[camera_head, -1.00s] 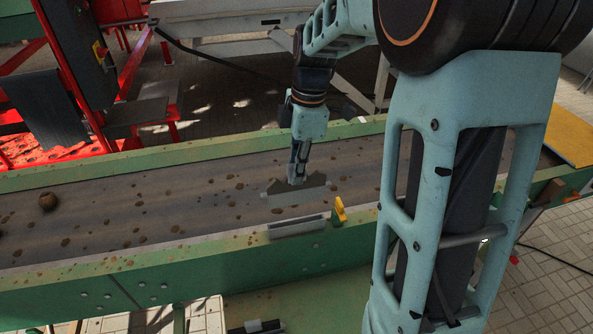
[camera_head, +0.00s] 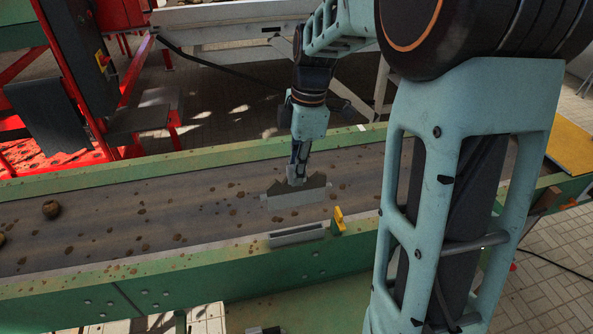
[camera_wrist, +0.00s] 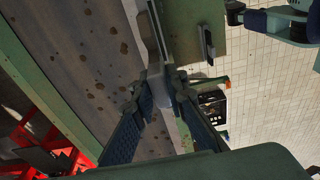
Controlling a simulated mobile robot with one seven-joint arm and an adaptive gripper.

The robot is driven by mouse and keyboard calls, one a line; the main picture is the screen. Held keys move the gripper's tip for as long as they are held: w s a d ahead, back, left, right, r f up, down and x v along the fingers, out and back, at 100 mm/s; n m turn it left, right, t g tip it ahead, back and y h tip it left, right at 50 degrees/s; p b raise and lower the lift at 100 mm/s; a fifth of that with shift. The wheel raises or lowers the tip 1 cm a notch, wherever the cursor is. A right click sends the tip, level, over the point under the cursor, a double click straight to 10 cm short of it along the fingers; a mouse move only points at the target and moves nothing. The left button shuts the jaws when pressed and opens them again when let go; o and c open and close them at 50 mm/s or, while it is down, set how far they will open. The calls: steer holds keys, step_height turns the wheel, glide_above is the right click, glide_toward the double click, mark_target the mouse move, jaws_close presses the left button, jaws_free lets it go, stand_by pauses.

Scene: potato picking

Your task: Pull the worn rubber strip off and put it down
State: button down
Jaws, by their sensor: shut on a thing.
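A grey strip (camera_head: 297,198) with a raised, notched top edge hangs level over the conveyor belt in the head view. My gripper (camera_head: 296,182) is shut on its upper middle part. A pale holder (camera_head: 297,235) with a narrow slot sits on the near green rail, apart from the strip, with a yellow lever (camera_head: 338,220) at its right end. In the wrist view, the fingers of my gripper (camera_wrist: 163,84) close on a grey piece; most of the strip is hard to make out there.
The brown belt (camera_head: 120,215) carries dirt clods and a potato (camera_head: 51,209) at the left. A red machine frame (camera_head: 85,75) stands behind at the left. A yellow panel (camera_head: 574,143) lies at the far right. A dark box (camera_wrist: 212,106) rests below, beyond the rail.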

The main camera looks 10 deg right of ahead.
steer(key=shift+r, duration=1.5)
